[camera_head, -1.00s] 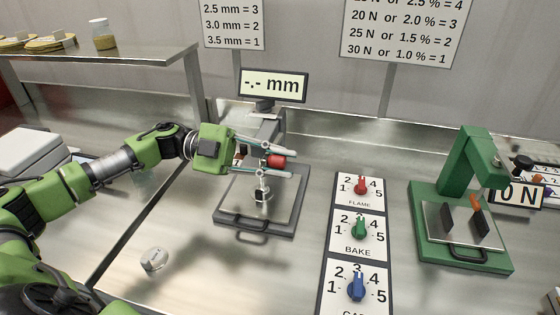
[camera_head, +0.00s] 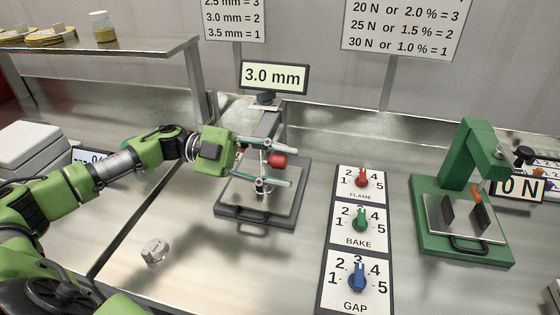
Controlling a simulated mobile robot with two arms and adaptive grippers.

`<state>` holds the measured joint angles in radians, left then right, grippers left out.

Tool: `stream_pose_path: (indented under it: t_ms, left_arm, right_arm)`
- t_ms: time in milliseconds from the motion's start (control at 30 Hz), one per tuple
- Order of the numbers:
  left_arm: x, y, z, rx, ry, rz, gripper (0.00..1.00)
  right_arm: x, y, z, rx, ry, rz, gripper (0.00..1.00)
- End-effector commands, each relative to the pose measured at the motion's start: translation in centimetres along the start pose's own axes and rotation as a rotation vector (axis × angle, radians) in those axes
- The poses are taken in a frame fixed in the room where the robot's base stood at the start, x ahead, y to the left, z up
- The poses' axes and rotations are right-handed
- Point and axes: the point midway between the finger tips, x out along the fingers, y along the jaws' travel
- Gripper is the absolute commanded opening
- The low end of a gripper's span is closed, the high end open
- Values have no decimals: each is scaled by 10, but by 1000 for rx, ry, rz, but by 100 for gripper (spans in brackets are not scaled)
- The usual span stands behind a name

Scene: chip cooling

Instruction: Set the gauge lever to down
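The gauge is a grey device with a flat base plate (camera_head: 280,212) in the middle of the counter. Its display (camera_head: 274,77) reads "3.0 mm". The lever's red knob (camera_head: 277,160) sticks out to the right of the gauge column. My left gripper (camera_head: 291,167) reaches in from the left, with its two fingers spread apart, one above and one below the red knob. Whether a finger touches the knob is unclear. The fingers and gripper body hide part of the column and lever. My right gripper is out of view.
A panel with FLAME, BAKE and GAP dials (camera_head: 358,240) lies right of the gauge. A green press (camera_head: 462,215) stands farther right, by a "0 N" display (camera_head: 518,187). A small pale round piece (camera_head: 154,250) lies at the front left. A raised shelf (camera_head: 120,50) is at the back left.

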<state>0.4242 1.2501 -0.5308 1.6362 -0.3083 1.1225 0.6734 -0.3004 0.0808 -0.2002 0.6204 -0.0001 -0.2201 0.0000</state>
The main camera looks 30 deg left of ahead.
Motion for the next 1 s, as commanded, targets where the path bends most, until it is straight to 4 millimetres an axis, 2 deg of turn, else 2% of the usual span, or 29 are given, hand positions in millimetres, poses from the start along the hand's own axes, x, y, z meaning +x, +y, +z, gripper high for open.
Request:
stream_pose_path:
  t_ms: [367,467,800,1000]
  left_arm:
    - [-7,-3,1,4,-5,-7,37]
    - [-21,-3,2,3,-8,-7,37]
    - [-92,-2,2,1,-7,-7,37]
    - [-116,-1,1,2,-4,-5,37]
  right_arm:
    - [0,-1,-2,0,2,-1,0]
    - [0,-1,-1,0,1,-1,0]
    - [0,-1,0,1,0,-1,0]
    - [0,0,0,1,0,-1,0]
